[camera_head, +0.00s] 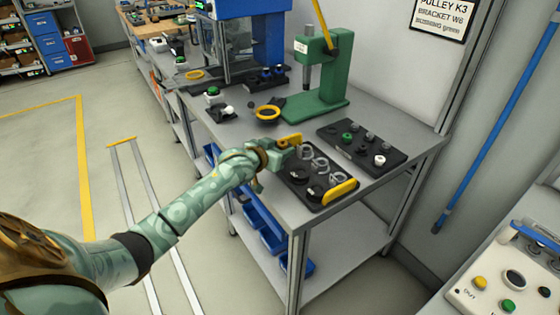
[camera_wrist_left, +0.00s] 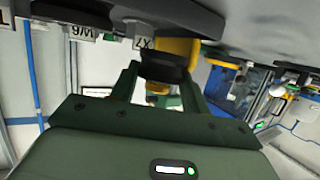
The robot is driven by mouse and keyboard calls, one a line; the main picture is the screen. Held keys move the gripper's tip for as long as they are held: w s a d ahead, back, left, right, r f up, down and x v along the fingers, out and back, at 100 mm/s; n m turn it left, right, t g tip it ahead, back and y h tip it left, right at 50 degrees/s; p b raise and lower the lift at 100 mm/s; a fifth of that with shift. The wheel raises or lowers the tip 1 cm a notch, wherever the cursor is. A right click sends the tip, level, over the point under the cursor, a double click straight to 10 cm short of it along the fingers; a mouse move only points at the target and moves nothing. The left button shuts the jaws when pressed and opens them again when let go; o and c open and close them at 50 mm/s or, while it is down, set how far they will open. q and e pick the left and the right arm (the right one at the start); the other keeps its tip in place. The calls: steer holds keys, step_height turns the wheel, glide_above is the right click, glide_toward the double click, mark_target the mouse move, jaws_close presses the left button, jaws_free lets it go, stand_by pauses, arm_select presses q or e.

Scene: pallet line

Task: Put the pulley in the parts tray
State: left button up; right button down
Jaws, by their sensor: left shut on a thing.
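My left gripper (camera_head: 276,150) is shut on a small black and yellow part, which I take to be the pulley (camera_head: 283,142). In the left wrist view the pulley (camera_wrist_left: 166,67) sits between the two green fingers, its dark body towards the tips. The parts tray (camera_head: 309,197) is a black tray with yellow handles, lying on the grey bench. It holds several clear rings and black round parts. My left gripper is at the tray's far left end, beside its yellow handle. I cannot tell whether the pulley touches the tray. My right gripper is out of view.
A second black tray (camera_head: 337,132) with small parts lies behind and right. A green press (camera_head: 322,70) stands behind it. A yellow-rimmed black dish (camera_head: 267,113) lies on the bench to the left. Blue bins (camera_head: 262,219) hang below the bench's front edge.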

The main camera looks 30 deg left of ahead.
arm_select(q)
steer(key=shift+g, duration=0.4)
steer(key=f, duration=0.2)
steer(key=s+d+f, duration=0.1)
steer(key=shift+s+f, duration=0.1)
steer(key=shift+f, duration=0.3)
steer(key=o, duration=0.6)
steer(key=shift+w+a+f, duration=0.2)
steer(key=shift+w+f, duration=0.05)
steer(key=shift+w, duration=0.1)
steer(key=shift+o, duration=0.8)
steer(key=shift+w+a, duration=0.15)
steer(key=shift+w+r, duration=0.1)
steer(key=shift+r, duration=0.15)
steer(key=shift+s+r+p, duration=0.15)
steer(key=shift+s+p, duration=0.05)
steer(key=shift+p, duration=0.1)
steer(key=p+v, duration=0.5)
steer(key=v, duration=0.6)
steer(key=shift+r, duration=0.15)
steer(key=shift+s, duration=0.3)
